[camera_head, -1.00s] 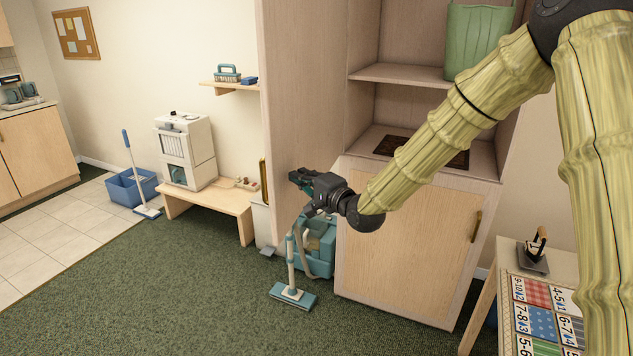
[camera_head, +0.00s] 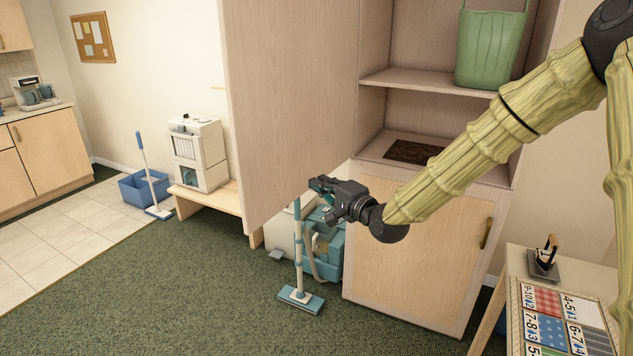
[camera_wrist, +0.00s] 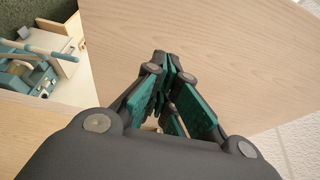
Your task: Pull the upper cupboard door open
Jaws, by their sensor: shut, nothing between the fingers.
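The upper cupboard door (camera_head: 290,100) stands wide open, swung out to the left of the cupboard, with its pale inner face toward the head camera. Its handle is out of sight in the head view. My gripper (camera_head: 318,184) is shut and empty, by the lower part of the door, at the inner-face side. In the wrist view my gripper's green-padded fingers (camera_wrist: 170,75) are close together against a pale wood panel (camera_wrist: 235,55). I cannot tell whether they touch it. The open upper cupboard (camera_head: 420,50) shows its shelves.
A green bin (camera_head: 490,48) stands on the upper shelf, and a dark mat (camera_head: 413,151) lies below. The lower cupboard door (camera_head: 410,240) is shut. A floor mop (camera_head: 300,297) and teal cleaner (camera_head: 325,250) stand under the open door. A table (camera_head: 515,262) is at right. Carpet in front is clear.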

